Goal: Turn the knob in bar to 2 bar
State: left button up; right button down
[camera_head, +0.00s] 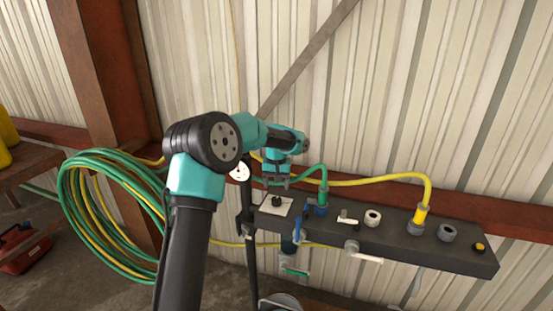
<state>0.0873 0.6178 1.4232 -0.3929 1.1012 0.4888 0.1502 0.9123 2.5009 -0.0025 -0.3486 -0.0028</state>
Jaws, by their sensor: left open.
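The dark manifold bar (395,239) runs along the wall at the right. A small black knob (277,200) sits on a white square plate (269,209) at the bar's left end. My left gripper (276,184) is open and points down just above this knob; I cannot tell whether its fingertips reach around it. A round white gauge (240,171) shows beside my left arm, its needle too small to read. My right gripper is out of view.
Green and yellow hoses plug into the bar, at a blue fitting (320,209) and a yellow fitting (420,215). White and blue lever handles stick out in front. A large hose coil (84,205) hangs at the left. A red toolbox (24,249) sits at the lower left.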

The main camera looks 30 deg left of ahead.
aim_at(277, 199)
pick_arm(q)
notch_tip(277, 199, up, 11)
dwell(0.3)
jog(key=shift+f, duration=0.1)
